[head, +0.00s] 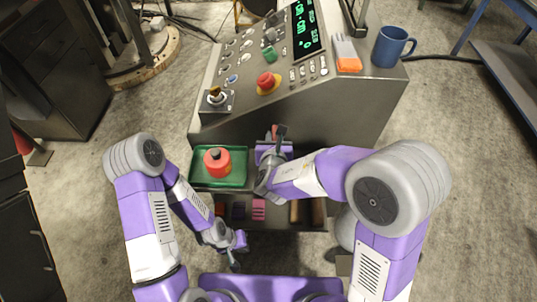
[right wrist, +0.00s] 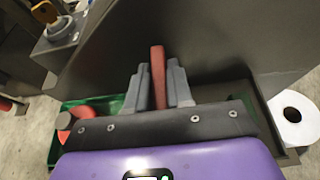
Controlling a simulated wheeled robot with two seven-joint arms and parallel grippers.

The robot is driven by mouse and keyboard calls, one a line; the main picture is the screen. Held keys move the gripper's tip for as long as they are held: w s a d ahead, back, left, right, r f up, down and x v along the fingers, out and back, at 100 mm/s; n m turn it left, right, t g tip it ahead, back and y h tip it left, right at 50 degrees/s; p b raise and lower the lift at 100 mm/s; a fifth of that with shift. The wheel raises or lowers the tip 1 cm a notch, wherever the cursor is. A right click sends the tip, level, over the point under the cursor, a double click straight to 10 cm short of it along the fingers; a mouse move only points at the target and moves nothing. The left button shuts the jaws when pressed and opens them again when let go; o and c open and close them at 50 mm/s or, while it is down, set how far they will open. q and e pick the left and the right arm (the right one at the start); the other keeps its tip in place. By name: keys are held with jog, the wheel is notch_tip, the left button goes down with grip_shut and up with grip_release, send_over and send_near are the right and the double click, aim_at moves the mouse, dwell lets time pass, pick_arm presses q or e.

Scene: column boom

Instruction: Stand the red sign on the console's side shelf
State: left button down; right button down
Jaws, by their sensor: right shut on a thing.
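The red sign (right wrist: 158,75) stands edge-on between the two grey fingers of my right gripper (right wrist: 160,85) in the right wrist view. The gripper is shut on it. In the head view only a small red bit of the sign (head: 275,130) shows beside my right gripper (head: 279,134), near the console's front face. The side shelf (right wrist: 258,112) lies below the gripper, along the console (head: 310,110). I cannot tell whether the sign touches the shelf. My left gripper (head: 238,250) hangs low, apart from the shelf; its finger gap is unclear.
A green tray (head: 243,181) with a red round object (head: 217,163) occupies the shelf's left part. A lower ledge holds several small items. A blue mug (head: 388,48) and an orange-white brush (head: 347,55) stand on the console. A white roll (right wrist: 294,115) is right of the shelf.

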notch_tip(320, 180, down, 2)
jog(key=shift+s+f, duration=0.1)
jog(key=shift+f+b, duration=0.95)
jog(key=shift+f, duration=1.45)
jog(key=shift+r, duration=0.1)
jog(key=shift+f, duration=0.2)
jog(key=c, duration=1)
grip_release()
jog(key=shift+r, duration=0.1)
